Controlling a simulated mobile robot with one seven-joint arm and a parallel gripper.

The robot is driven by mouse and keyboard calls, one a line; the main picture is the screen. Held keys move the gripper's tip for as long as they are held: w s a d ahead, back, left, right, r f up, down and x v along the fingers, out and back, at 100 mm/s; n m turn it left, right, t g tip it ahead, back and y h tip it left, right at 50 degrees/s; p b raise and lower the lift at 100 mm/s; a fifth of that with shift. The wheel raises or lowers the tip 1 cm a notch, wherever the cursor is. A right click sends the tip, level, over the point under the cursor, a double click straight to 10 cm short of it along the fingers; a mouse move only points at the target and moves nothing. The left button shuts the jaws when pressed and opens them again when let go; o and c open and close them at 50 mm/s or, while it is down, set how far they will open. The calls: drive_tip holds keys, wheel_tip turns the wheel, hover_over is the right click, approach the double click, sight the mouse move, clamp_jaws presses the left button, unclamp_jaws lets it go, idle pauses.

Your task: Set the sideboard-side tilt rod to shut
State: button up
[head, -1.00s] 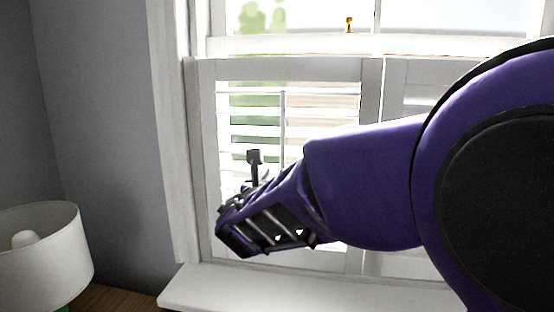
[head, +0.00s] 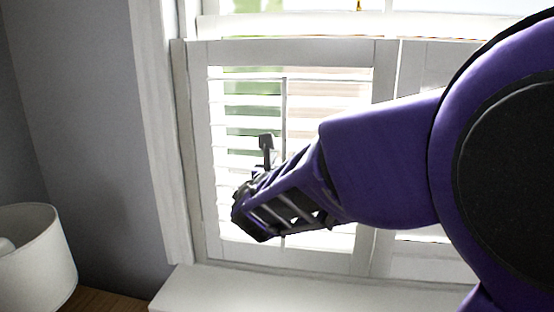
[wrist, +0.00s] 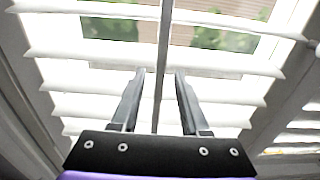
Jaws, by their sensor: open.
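The tilt rod (head: 284,110) is a thin grey upright bar in front of the white louvres (head: 245,100) of the left shutter panel. The louvres stand apart with bright gaps, and greenery shows between them. In the wrist view the rod (wrist: 164,60) runs down between the two fingers of my open gripper (wrist: 159,75), touching neither as far as I can see. In the head view my gripper (head: 266,142) is in front of the left panel; its far finger and the rod's lower part are hidden by my arm.
A second shutter panel (head: 420,65) adjoins on the right, mostly behind my arm. The white sill (head: 215,290) juts out below. A white lampshade (head: 38,255) stands at lower left on a wooden top (head: 105,300). Grey wall lies left of the window frame.

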sight(284, 140)
clamp_jaws()
drive_tip(key=shift+r+p, duration=1)
drive_tip(key=shift+r, duration=1.2)
unclamp_jaws()
drive_tip(key=shift+f, duration=0.1)
drive_tip(key=shift+f, duration=0.1)
